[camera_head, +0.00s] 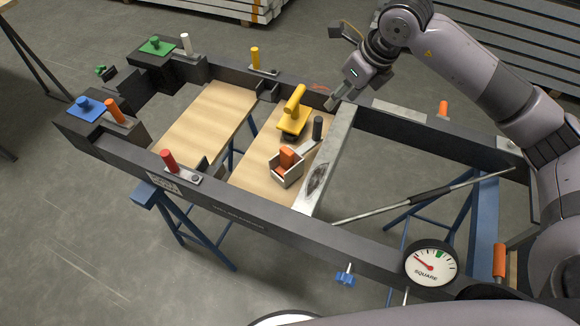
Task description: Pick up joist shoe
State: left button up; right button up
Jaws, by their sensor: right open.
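A small grey metal shoe (288,175) with an orange grip block (287,156) sits on the right wooden board (262,172); it looks like the joist shoe. A yellow-handled tool (293,118) stands on the same board, farther back. A dark upright handle (317,128) stands just right of them, by the pale metal cross beam (322,165). My right gripper (335,103) is open and empty, above the far end of the cross beam. It is behind and to the right of the shoe, clearly apart from it. My left gripper is not in view.
The dark frame (240,212) rests on blue trestles. A grey rod (385,208) crosses the right bay. A dial gauge (430,264) is at front right.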

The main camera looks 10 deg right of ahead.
aim_at(322, 119)
jog(key=x, duration=0.5)
jog(key=p+x, duration=0.1)
jog(key=x, duration=0.4)
jog(key=shift+a+p, duration=0.25)
jog(key=shift+p, duration=0.05)
jog(key=shift+a+p+x, duration=0.15)
jog(key=shift+p+x, duration=0.2)
jog(key=shift+x, duration=1)
jog(key=shift+a+p+x, duration=0.15)
jog(key=shift+p+x, duration=0.2)
jog(key=shift+x, duration=1)
jog(key=shift+c, duration=0.3)
grip_shut()
jog(key=shift+a+r, duration=0.1)
jog(key=shift+r, duration=0.1)
